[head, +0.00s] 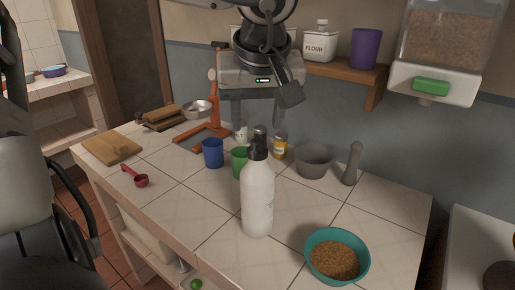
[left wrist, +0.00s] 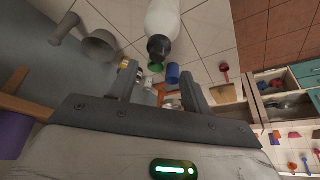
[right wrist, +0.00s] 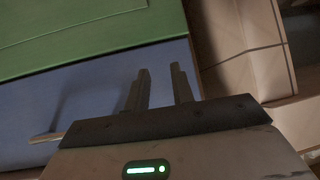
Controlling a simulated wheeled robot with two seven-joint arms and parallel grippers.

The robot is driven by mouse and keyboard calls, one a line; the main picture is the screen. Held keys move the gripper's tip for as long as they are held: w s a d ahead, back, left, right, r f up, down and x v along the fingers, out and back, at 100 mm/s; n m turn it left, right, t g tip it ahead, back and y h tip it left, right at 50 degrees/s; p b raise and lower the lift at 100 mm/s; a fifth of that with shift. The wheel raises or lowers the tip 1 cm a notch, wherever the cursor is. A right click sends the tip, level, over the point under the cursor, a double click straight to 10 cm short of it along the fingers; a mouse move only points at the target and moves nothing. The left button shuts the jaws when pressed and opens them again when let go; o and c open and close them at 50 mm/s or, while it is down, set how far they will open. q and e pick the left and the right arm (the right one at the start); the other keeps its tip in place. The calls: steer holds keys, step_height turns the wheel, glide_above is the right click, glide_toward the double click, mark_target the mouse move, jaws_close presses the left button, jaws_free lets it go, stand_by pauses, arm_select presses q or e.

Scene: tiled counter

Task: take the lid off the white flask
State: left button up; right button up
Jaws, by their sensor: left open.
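The white flask (head: 257,205) stands upright on the tiled counter, its black lid (head: 258,148) on top. In the left wrist view the flask (left wrist: 163,16) is at the top, with its lid (left wrist: 158,47) pointing toward the gap between my fingers. My left gripper (head: 252,120) is open and empty, above and apparently behind the lid; it shows no contact. It also shows in the left wrist view (left wrist: 158,78). My right gripper (right wrist: 159,80) has its fingers apart with nothing between them, away from the flask; it is not visible in the head view.
Close behind the flask are a green cup (head: 239,162), a blue cup (head: 213,153) and small jars (head: 280,146). A grey mortar (head: 313,161) and a teal bowl of grain (head: 337,257) are to the right. A shelf (head: 350,72) and dispenser (head: 447,50) overhang the back.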

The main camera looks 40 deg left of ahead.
mark_target(258, 140)
arm_select(q)
steer(key=shift+p+x, duration=0.35)
steer(key=shift+x, duration=2.35)
steer(key=shift+w+d, duration=0.1)
steer(key=shift+d, duration=0.05)
steer(key=c, duration=0.8)
